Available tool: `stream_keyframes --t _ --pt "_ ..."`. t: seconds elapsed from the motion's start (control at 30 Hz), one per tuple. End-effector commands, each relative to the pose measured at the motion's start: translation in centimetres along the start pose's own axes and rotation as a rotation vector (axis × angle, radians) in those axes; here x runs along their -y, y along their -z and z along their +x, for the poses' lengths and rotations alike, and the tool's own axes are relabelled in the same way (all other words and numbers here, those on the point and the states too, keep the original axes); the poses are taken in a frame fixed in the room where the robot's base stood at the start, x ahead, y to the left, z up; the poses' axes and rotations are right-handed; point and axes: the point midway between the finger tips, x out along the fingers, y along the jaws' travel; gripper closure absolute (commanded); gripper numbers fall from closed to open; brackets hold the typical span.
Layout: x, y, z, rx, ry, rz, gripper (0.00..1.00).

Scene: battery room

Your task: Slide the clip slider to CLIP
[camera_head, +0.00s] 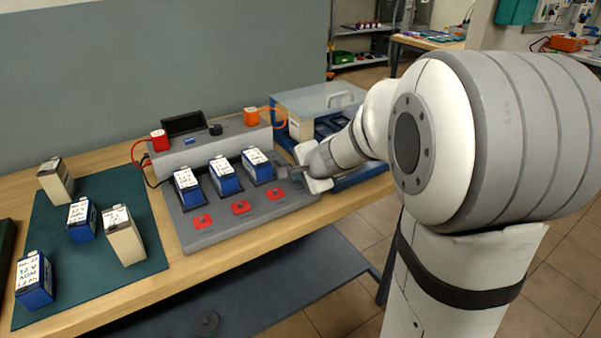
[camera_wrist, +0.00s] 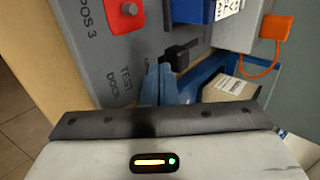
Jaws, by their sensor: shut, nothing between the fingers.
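A small black handle (camera_wrist: 183,51), which looks like the clip slider, stands on the grey test dock (camera_wrist: 125,60) beside the "TEST DOCK" lettering in the wrist view. Any CLIP marking cannot be made out. My gripper (camera_wrist: 158,70) is shut and empty, its fingertips just beside the handle on the lettering side; whether they touch it I cannot tell. In the head view my gripper (camera_head: 286,172) is at the right end of the dock (camera_head: 240,227), right of the third blue battery (camera_head: 257,164); the slider is not clearly visible there.
The tester (camera_head: 210,150) behind the dock carries a red clip (camera_head: 160,140) and an orange clip (camera_head: 251,116) on cables. A blue tray (camera_head: 372,170) with a clear lid is close on the right. Several batteries stand on the green mat (camera_head: 85,270) at left.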

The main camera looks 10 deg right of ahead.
Motion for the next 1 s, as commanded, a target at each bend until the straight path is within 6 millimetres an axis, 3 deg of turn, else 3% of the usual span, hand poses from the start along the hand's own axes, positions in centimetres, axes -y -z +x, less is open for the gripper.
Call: stream_keyframes --t 0.57,0.83,1.0 --pt "1.1 -0.1 1.1 0.002 -0.001 0.000 1.00" --pt "4.2 -0.2 4.5 0.003 -0.001 -0.002 1.00" --pt "5.1 -0.1 5.4 0.002 0.000 -0.001 1.00"
